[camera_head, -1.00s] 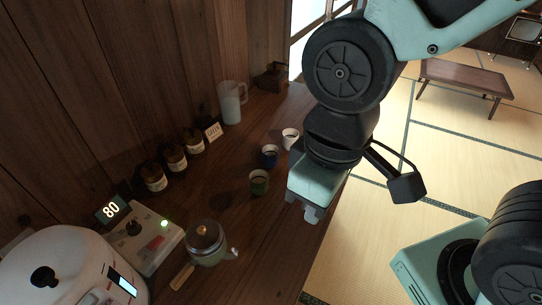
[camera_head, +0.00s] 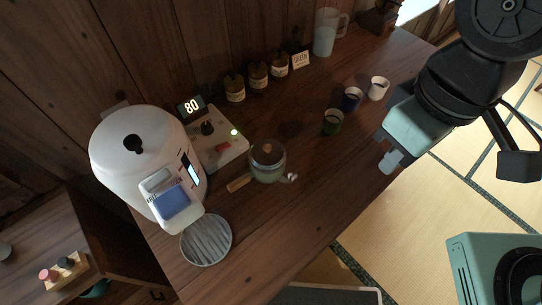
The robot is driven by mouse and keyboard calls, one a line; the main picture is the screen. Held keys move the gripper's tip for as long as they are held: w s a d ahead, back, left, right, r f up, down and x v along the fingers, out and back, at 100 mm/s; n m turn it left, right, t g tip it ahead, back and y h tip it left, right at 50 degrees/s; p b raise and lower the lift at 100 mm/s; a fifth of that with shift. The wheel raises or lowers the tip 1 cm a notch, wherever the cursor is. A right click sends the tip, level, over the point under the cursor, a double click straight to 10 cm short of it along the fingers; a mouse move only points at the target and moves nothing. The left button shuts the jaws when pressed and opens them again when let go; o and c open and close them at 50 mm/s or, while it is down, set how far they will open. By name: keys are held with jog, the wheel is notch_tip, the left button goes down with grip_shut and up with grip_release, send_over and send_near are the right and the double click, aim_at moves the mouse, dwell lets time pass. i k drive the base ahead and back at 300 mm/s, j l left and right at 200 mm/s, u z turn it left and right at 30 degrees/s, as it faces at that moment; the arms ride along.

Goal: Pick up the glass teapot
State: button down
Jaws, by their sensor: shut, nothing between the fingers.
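The glass teapot (camera_head: 268,164) stands on the dark wooden counter (camera_head: 300,216) near the middle of the head view. It has a brown lid, a wooden handle (camera_head: 239,182) pointing to the lower left and a short spout at its lower right. My gripper (camera_head: 389,163) is well to the right of the teapot, pointing down beside the counter's front edge. Its fingers are shut and empty, with nothing touching the teapot.
A white water dispenser (camera_head: 140,155) and a control box (camera_head: 222,145) reading 80 stand left of the teapot. Jars (camera_head: 258,76) and a pitcher (camera_head: 326,32) line the wall.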

aim_at(277, 175)
jog(key=k+j+u, duration=0.1)
jog(key=u, duration=0.3)
jog(key=j+u, duration=0.35)
